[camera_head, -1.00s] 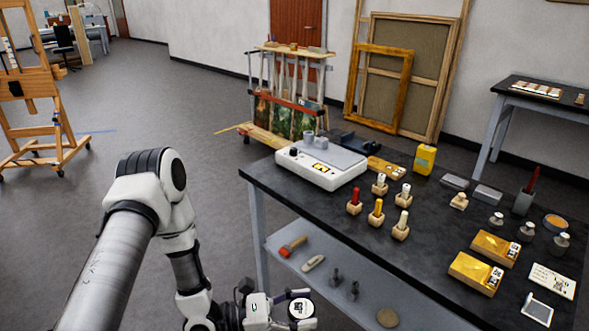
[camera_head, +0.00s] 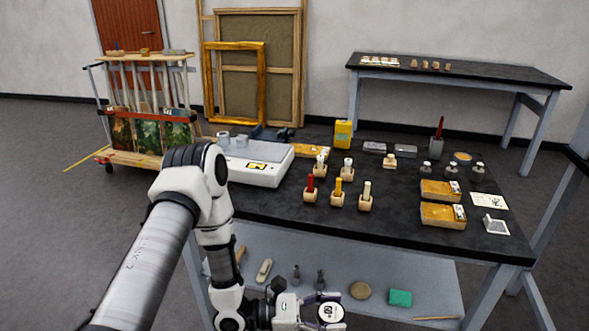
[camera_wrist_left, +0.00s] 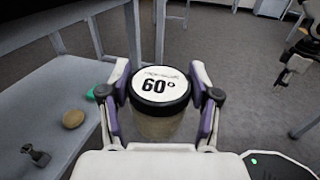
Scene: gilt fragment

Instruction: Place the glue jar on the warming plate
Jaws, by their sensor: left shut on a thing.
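The glue jar, with a round white lid marked 60° and a black rim, shows in the left wrist view (camera_wrist_left: 160,84) and at the bottom of the head view (camera_head: 331,312). My left gripper (camera_head: 318,311) is shut on it, one finger on each side, and holds it upright in front of the workbench, lower than its top. The warming plate (camera_head: 250,172) is a white box with a grey top and a small yellow display, at the left end of the bench top. Part of a white and dark arm, seemingly my right, shows at the right edge of the wrist view; its jaws are unclear.
Two small grey cups (camera_head: 224,138) stand at the warming plate's back left. Several handled tools in wooden blocks (camera_head: 337,195) stand right of it. A yellow can (camera_head: 343,134) is behind them. The lower shelf (camera_head: 390,270) holds a green block (camera_head: 400,298) and tools.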

